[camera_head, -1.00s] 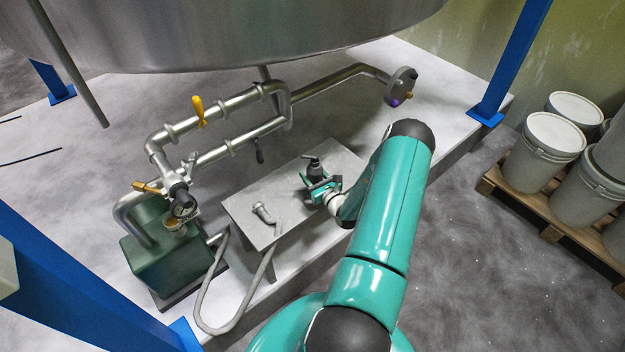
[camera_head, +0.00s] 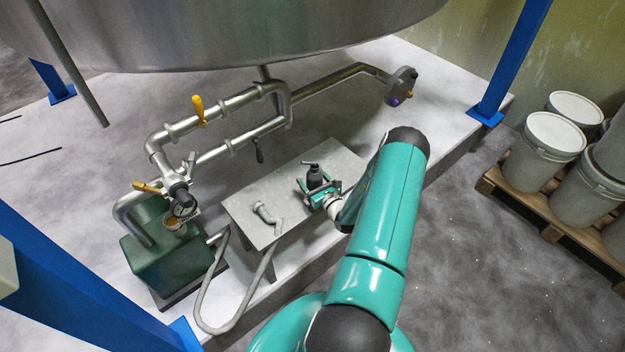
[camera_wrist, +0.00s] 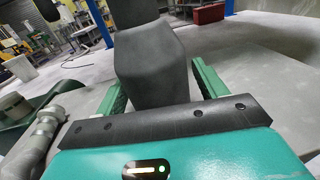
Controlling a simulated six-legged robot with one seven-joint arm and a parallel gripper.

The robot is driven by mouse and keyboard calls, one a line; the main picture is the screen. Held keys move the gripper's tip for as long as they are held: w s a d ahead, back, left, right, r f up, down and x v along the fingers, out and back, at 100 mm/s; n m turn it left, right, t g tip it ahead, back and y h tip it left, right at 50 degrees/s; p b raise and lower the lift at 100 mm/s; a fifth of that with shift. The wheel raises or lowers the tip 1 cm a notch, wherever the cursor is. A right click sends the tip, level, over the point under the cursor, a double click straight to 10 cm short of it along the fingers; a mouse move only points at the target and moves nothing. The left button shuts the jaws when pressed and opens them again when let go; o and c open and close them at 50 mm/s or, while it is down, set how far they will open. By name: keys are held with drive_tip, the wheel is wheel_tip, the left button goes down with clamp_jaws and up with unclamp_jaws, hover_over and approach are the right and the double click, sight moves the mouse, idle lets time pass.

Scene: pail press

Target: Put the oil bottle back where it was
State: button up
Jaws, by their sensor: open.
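The oil bottle (camera_head: 317,177) is dark grey with a spout on top. It stands upright on the small grey table (camera_head: 292,177), near its right side. In the wrist view the bottle (camera_wrist: 152,68) rises between my two green fingers, its top cut off by the frame edge. My gripper (camera_head: 318,190) is open around the bottle, with a finger on each side; it also shows in the wrist view (camera_wrist: 160,92). A narrow gap shows beside the bottle at each finger. The bottle's base is hidden behind the gripper body.
A grey pipe elbow (camera_head: 266,214) lies on the same table, left of the bottle. A green pump box (camera_head: 165,250) with pipes and a gauge stands further left. A large steel tank (camera_head: 230,35) overhangs behind. White pails (camera_head: 553,145) stand on a pallet at right.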

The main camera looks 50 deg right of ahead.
drive_tip(key=v, duration=1.2)
drive_tip(key=shift+s, duration=0.1)
